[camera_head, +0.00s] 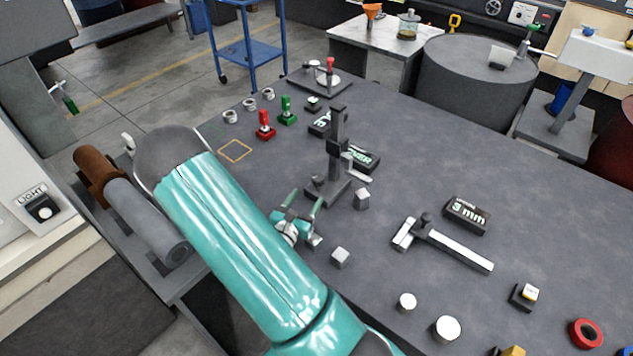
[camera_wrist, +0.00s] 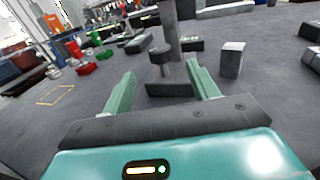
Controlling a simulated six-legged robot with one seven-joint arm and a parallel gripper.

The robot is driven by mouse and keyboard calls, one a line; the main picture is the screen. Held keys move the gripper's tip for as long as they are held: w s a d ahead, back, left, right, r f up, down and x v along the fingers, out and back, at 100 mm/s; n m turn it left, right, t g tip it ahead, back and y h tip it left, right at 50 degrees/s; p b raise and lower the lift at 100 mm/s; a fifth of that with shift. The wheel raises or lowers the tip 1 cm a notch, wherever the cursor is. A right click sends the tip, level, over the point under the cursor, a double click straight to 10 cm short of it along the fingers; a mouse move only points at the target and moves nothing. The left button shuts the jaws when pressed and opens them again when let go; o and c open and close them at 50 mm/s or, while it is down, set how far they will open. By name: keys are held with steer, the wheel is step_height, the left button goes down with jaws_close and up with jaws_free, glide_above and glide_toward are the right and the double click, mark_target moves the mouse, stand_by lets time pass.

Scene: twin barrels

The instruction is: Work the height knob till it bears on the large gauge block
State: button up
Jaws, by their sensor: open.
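The dark height gauge (camera_head: 338,135) stands upright on the bench, with a pale measuring arm (camera_head: 356,177) reaching right from its column. A dark round knob (camera_wrist: 160,56) on a short stem shows low in front of the column; it also shows in the head view (camera_head: 318,182). A taller grey block (camera_head: 362,199), perhaps the large gauge block, stands right of the base and also shows in the wrist view (camera_wrist: 231,60). Contact between arm and block cannot be told. My gripper (camera_head: 304,205) is open and empty; in the wrist view its green fingers (camera_wrist: 162,84) are spread, with the knob beyond them.
A smaller grey block (camera_head: 340,257) stands near my gripper. A caliper-like tool (camera_head: 445,245) and a labelled dark box (camera_head: 467,215) lie to the right. Another labelled box (camera_head: 362,158) lies behind the gauge. Red (camera_head: 265,126) and green (camera_head: 288,110) pieces stand farther left.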

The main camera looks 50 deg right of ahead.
mark_target(316, 183)
steer(key=x, duration=0.7)
steer(key=shift+w+d+f, duration=0.1)
steer(key=shift+w+d, duration=0.05)
steer(key=shift+d, duration=0.2)
steer(key=c, duration=1)
